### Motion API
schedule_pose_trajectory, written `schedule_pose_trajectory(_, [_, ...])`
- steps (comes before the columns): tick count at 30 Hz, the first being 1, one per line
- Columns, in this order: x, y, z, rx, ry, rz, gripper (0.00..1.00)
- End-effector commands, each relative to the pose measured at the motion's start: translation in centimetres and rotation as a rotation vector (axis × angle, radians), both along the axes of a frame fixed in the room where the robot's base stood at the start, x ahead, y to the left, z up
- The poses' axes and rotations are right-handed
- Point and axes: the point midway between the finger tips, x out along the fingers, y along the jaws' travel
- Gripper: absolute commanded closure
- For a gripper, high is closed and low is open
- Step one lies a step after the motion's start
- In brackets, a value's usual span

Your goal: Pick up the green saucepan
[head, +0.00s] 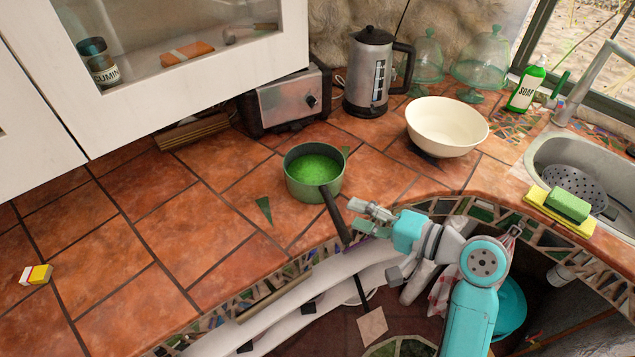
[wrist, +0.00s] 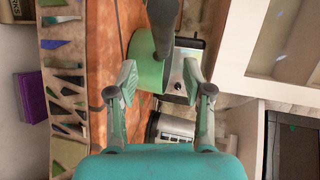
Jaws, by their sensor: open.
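The green saucepan (head: 313,172) sits upright on the terracotta-tiled counter, a little in front of the toaster. Its dark handle (head: 333,212) points toward the counter's front edge. My gripper (head: 356,213) is just to the right of the handle's near end in the head view; the gap between them is hard to judge. In the wrist view my gripper (wrist: 159,82) has its two fingers spread apart with nothing between them held. There the saucepan (wrist: 150,72) shows beyond the fingertips, and its handle (wrist: 163,15) runs up to the top edge of the picture.
A toaster (head: 289,102) and a kettle (head: 374,75) stand behind the saucepan. A cream bowl (head: 445,124) is to the right, near the sink (head: 561,150). A white cabinet (head: 170,50) overhangs the back left. The left counter is mostly clear, with a small yellow box (head: 36,275).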

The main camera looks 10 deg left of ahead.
Motion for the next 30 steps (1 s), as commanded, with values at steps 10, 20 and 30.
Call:
schedule_pose_trajectory(10, [1.1, 2.6, -0.5, 0.0, -0.002, 0.001, 0.49])
schedule_pose_trajectory(20, [2.6, 6.2, -1.2, 0.0, -0.001, -0.001, 0.49])
schedule_pose_trajectory(30, [2.7, 6.5, -1.2, 0.0, -0.001, -0.002, 0.64])
